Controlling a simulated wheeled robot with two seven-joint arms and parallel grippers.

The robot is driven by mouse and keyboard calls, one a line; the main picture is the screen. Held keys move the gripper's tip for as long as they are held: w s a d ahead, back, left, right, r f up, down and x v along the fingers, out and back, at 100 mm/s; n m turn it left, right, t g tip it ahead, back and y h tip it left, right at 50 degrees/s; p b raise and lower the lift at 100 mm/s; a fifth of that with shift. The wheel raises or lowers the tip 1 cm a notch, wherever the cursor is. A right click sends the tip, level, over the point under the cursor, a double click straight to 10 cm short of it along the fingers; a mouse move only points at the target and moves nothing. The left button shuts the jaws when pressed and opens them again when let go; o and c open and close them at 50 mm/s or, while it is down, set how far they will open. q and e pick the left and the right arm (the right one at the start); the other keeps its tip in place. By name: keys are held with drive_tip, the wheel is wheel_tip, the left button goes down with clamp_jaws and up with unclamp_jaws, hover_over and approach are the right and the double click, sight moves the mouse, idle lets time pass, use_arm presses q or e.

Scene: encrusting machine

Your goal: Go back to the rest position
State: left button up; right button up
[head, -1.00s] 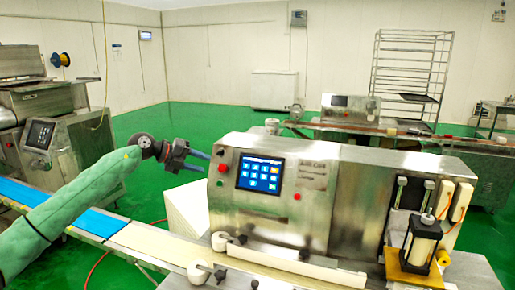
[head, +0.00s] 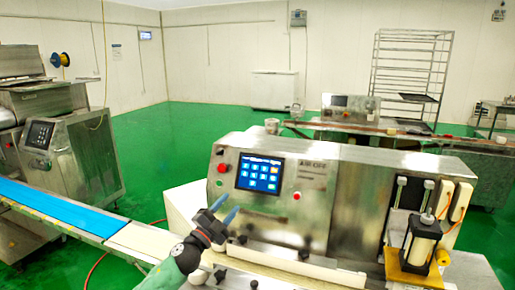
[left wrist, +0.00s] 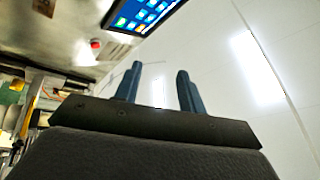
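My left gripper (head: 224,208) is in front of the encrusting machine (head: 335,190), below and left of its blue touchscreen (head: 260,173). Its two blue fingers are apart with nothing between them. In the left wrist view my left gripper (left wrist: 155,90) also shows its fingers spread and empty, with the touchscreen (left wrist: 143,12) and a red button (left wrist: 96,45) above. My green left arm comes up from the bottom edge in the head view. My right gripper is not in view.
A conveyor with a blue belt (head: 55,206) runs in from the left to the machine's front. Another steel machine (head: 62,150) stands at the left. A wire rack (head: 410,75) stands at the back right. Green floor (head: 150,180) is open between the machines.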

use_arm(q)
drive_tip(key=s+a+f+n+g+y, duration=0.2)
drive_tip(key=s+a+f+n+y, duration=0.3)
drive_tip(key=s+f+n+y, duration=0.5)
drive_tip(key=s+a+f+n+g+y, duration=0.35)
drive_tip(key=s+a+f+n, duration=0.2)
drive_tip(key=s+f, duration=0.55)
drive_tip(key=s+a+f+n+g, duration=0.1)
drive_tip(key=s+f+g, duration=0.45)
drive_tip(key=s, duration=0.75)
drive_tip(key=s+a+f+n+g, duration=0.1)
drive_tip(key=s+f+g, duration=0.3)
drive_tip(key=s+f, duration=0.55)
drive_tip(key=s+d+f, duration=0.1)
drive_tip(key=s+f, duration=0.1)
drive_tip(key=f, duration=0.7)
drive_tip(key=s+d+f+g, duration=0.1)
drive_tip(key=s+d+f, duration=0.1)
drive_tip(key=f, duration=0.8)
drive_tip(key=s+d+f+h, duration=0.1)
drive_tip(key=s+d+f, duration=0.1)
drive_tip(key=f, duration=0.8)
drive_tip(key=shift+s+g, duration=0.15)
drive_tip(key=shift+g, duration=0.25)
drive_tip(key=shift+f, duration=0.1)
